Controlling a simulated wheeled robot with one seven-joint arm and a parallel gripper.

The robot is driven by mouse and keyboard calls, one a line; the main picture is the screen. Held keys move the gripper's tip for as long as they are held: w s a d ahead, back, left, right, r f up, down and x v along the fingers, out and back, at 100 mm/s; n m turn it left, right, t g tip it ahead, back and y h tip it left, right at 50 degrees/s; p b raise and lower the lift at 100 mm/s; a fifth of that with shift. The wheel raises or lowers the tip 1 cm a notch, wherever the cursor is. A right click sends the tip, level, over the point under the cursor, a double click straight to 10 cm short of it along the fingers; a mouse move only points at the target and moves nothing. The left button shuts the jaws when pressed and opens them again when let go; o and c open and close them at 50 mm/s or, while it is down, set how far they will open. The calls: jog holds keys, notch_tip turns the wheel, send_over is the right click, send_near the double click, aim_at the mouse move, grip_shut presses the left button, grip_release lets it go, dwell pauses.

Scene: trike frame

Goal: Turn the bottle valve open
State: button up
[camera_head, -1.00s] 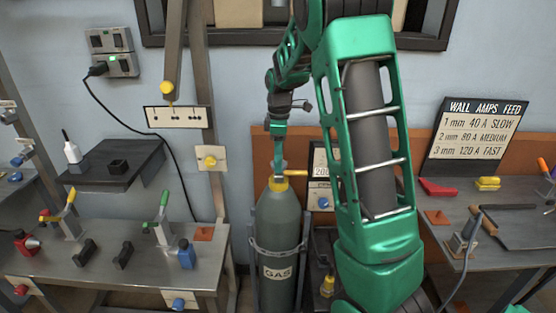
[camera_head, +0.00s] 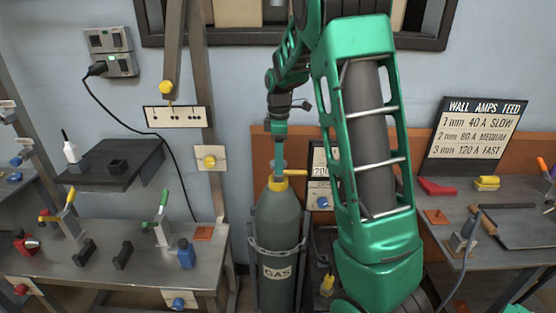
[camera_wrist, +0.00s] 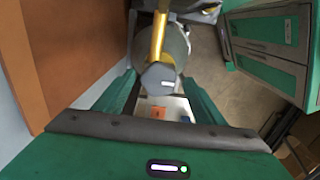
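The gas bottle (camera_head: 278,225) is a tall dark grey-green cylinder with a GAS label, standing upright. Its valve has a grey knob (camera_head: 278,167) and a yellow lever (camera_head: 294,176) that points right in the head view. My gripper (camera_head: 278,146) is pointing down just above the valve. In the wrist view, my gripper (camera_wrist: 159,80) has its green fingers spread, with the grey knob (camera_wrist: 158,77) showing between them and small gaps at the sides. The yellow lever (camera_wrist: 158,38) runs up the picture from the knob there. The fingers' exact height over the knob is unclear.
A metal chain (camera_head: 277,247) goes around the bottle. A left workbench (camera_head: 130,270) holds clamps and small blocks; a right bench (camera_head: 450,215) holds tools. The orange-brown wall panel (camera_head: 262,150) is close behind the bottle.

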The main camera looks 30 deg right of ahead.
jog(key=shift+r, duration=0.1)
notch_tip(320, 180, up, 10)
jog(key=shift+r, duration=0.25)
dwell(0.6)
jog(key=s+a+f+m, duration=0.1)
jog(key=s+f+m, duration=0.1)
jog(key=s+m, duration=0.4)
jog(key=s+a+f+m, duration=0.1)
jog(key=s+f+m, duration=0.2)
jog(key=s, duration=1.4)
jog(key=s+a+f+m, duration=0.1)
jog(key=s+f+m, duration=0.1)
jog(key=s+m, duration=0.6)
jog(key=s, duration=0.4)
jog(key=shift+s+a+f+m, duration=0.2)
jog(key=shift+a+f+m, duration=0.05)
jog(key=shift+a+m, duration=0.15)
